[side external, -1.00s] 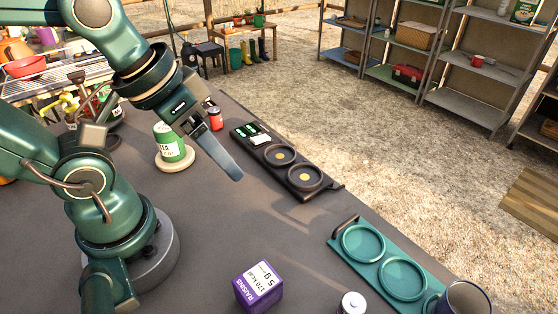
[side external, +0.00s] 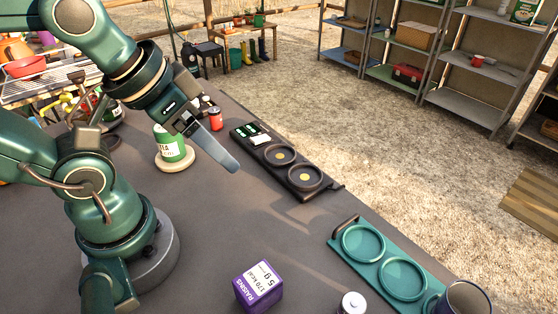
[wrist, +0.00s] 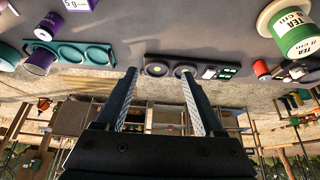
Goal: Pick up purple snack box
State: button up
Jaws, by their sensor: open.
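The purple snack box (side external: 258,287) has a white label reading "RAISINS" and stands on the grey table at the front in the side view. Its edge also shows at the top left of the wrist view (wrist: 80,5). My gripper (side external: 232,165) is raised over the table, well behind and left of the box, near the black tray. In the wrist view my gripper (wrist: 158,75) has its two fingers apart with nothing between them.
A teal tray with round recesses (side external: 372,262), a small white-lidded jar (side external: 352,303) and a mug (side external: 466,300) are right of the box.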

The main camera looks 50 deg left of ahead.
dwell(0.3)
jog(key=o, duration=0.5)
